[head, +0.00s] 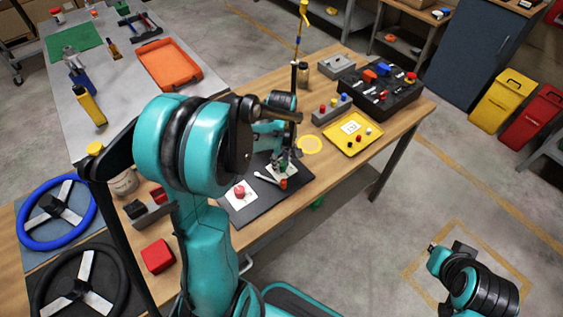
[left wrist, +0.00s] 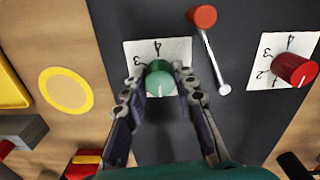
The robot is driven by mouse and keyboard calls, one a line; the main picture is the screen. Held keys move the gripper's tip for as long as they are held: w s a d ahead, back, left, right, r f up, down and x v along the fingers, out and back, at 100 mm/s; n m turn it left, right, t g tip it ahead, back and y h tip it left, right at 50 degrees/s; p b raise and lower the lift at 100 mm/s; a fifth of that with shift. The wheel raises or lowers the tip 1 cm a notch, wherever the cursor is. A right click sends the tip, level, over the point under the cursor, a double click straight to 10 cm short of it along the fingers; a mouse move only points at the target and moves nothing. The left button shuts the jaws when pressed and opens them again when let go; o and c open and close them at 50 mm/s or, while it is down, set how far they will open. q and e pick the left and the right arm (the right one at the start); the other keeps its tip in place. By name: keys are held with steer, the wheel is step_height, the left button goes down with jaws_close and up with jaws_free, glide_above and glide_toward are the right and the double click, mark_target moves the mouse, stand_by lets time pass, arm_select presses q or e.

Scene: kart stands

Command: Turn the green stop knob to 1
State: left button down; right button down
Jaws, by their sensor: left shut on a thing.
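The green knob (left wrist: 163,90) stands on a white numbered card (left wrist: 180,50) on a dark panel (left wrist: 70,30). My left gripper (left wrist: 161,86) has one finger on each side of the green knob and is shut on it. A white line on the knob's face points toward the bottom of the left wrist view. Numerals show past the knob's top and left; those behind it and the fingers are hidden. In the head view the knob (head: 283,163) is partly covered by my gripper. My right arm shows at the lower right; its jaws are not clear.
A red knob (left wrist: 294,69) on its own card and a silver lever with an orange end (left wrist: 202,16) stand beside the green knob. A yellow ring (head: 309,145) and yellow tray (head: 352,133) lie beyond the panel. A red block (head: 158,256) lies nearer.

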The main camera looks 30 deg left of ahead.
mark_target(282, 163)
stand_by(0.3)
arm_select(q)
steer(key=c, duration=1.2)
jaws_free()
steer(key=shift+r, duration=0.1)
step_height(282, 163, up, 12)
